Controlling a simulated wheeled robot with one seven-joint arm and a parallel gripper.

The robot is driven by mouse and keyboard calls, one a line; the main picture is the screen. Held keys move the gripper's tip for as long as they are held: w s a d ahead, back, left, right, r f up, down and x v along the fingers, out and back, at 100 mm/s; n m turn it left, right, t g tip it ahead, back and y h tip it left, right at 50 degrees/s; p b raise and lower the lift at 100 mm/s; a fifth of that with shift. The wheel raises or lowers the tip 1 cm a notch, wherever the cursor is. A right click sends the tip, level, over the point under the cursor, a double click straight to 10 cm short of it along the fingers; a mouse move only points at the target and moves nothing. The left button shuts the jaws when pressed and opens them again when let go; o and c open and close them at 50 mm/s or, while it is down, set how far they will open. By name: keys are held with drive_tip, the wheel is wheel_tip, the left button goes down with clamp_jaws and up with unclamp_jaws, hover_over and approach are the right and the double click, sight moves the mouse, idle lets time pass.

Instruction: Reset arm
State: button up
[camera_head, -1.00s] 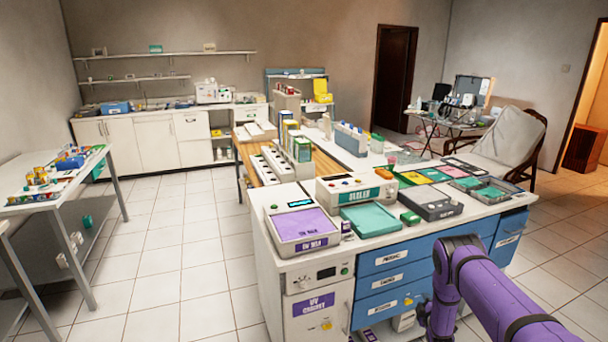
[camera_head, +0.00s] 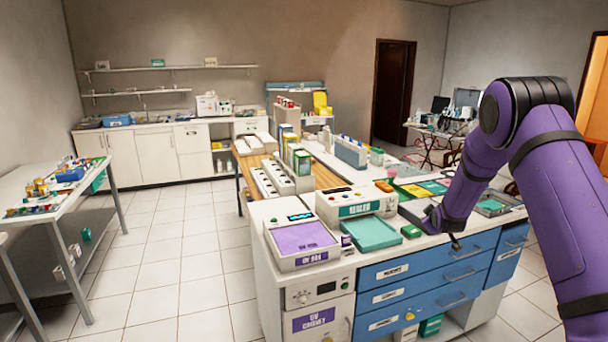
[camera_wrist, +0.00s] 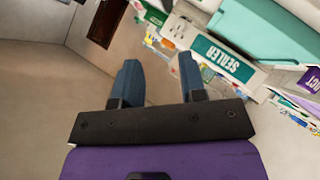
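My purple arm (camera_head: 545,150) rises on the right of the head view, bends at a dark elbow joint, and slopes down to the left over the front of the white-topped counter (camera_head: 385,256). In the wrist view my gripper (camera_wrist: 158,66) has two blue fingers standing apart with nothing between them, so it is open and empty. The wrist view is tilted. It shows the white sealer (camera_wrist: 220,56) with its green label to the right of the fingers. My fingers cannot be made out clearly in the head view.
The sealer (camera_head: 355,208), a purple-topped device (camera_head: 302,238) and a teal tray (camera_head: 370,234) stand on the counter near my forearm. Blue drawers (camera_head: 425,284) face the front. A side table (camera_head: 50,200) stands left, with open tiled floor (camera_head: 185,250) between.

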drive_tip(key=s+a+r+m+g+y, duration=0.15)
drive_tip(key=s+a+r, duration=0.25)
drive_tip(key=s+r, duration=0.85)
drive_tip(key=s+a+r+m+g, duration=0.2)
drive_tip(key=s+a+r+m, duration=0.15)
drive_tip(key=s+r, duration=0.9)
drive_tip(key=s+a+r+m+g, duration=0.1)
drive_tip(key=s+a+r, duration=0.1)
drive_tip(key=s, duration=1.4)
drive_tip(key=s+a+r+m+g, duration=0.1)
drive_tip(key=s+a+g, duration=0.1)
drive_tip(key=s, duration=1.4)
drive_tip(key=shift+a+r+y, duration=0.4)
drive_tip(key=shift+a+y, duration=0.05)
drive_tip(key=shift+a, duration=0.15)
